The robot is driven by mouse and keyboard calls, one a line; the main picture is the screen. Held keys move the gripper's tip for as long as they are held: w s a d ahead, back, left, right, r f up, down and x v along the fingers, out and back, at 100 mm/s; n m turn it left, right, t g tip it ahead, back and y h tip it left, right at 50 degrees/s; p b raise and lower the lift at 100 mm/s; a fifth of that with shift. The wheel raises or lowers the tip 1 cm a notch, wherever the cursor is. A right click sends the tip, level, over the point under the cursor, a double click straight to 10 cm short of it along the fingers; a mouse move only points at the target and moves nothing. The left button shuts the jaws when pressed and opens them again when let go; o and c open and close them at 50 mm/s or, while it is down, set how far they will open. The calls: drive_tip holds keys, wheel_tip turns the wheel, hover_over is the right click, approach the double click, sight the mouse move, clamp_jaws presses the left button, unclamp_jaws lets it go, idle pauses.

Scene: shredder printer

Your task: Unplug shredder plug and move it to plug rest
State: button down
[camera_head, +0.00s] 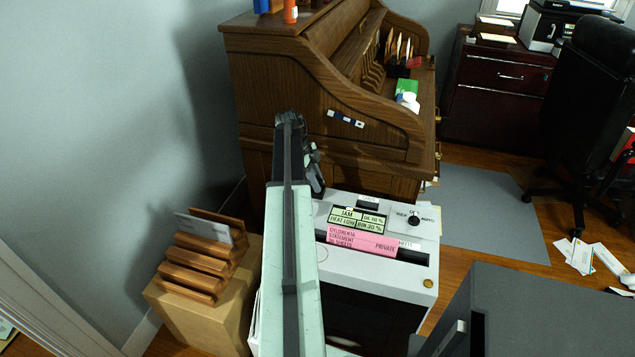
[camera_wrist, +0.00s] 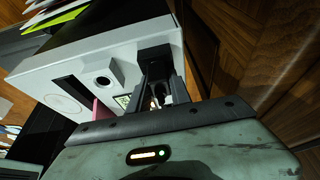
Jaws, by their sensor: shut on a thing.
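The shredder (camera_head: 383,278) is a white machine below my arm, with a control panel, a knob and a pink sheet in its slot. My gripper (camera_wrist: 160,92) is shut on a small dark thing beside the shredder's edge, seemingly the shredder plug. The plug's outline blends with the dark fingers. A black block (camera_wrist: 155,55) sits at that edge, just beyond the fingertips. I cannot tell whether the plug is seated in it or apart. I cannot tell which part is the plug rest.
The wooden roll-top desk (camera_head: 330,95) stands close behind the shredder. A wooden letter rack (camera_head: 195,262) sits on a cardboard box (camera_head: 200,318) at left. A dark grey cabinet (camera_head: 560,310) is at front right. Open floor with a grey mat (camera_head: 485,210) lies farther right.

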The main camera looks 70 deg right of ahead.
drive_tip(key=shift+r+p, duration=0.6)
drive_tip(key=shift+p, duration=0.05)
drive_tip(key=c, duration=1.9)
unclamp_jaws()
clamp_jaws()
wheel_tip(320, 180, up, 4)
drive_tip(key=p, duration=0.4)
drive_tip(key=shift+r, duration=0.2)
drive_tip(key=shift+f, duration=0.1)
